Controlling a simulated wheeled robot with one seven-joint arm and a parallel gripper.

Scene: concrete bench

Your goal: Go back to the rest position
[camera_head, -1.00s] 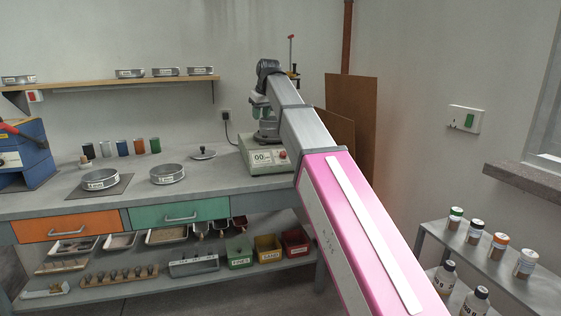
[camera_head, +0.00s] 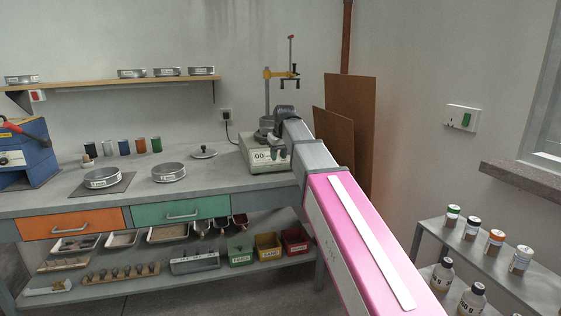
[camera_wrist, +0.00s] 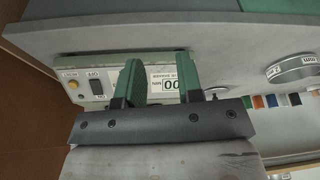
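My gripper (camera_wrist: 158,65) shows in the wrist view with two green fingers spread apart and nothing between them. In the head view it is small at the end of my arm, in front of the shaker machine (camera_head: 258,160) at the right end of the bench. The machine's pale front with its "00" label also shows behind the fingers in the wrist view (camera_wrist: 90,85). I cannot tell whether the gripper touches the machine.
The bench (camera_head: 225,176) bears two sieve pans (camera_head: 168,172) (camera_head: 102,178), a lid (camera_head: 203,152), several small coloured cylinders and a blue machine (camera_head: 28,150). A rack (camera_head: 490,262) with jars and bottles stands at right. Brown boards (camera_head: 350,110) lean behind my arm.

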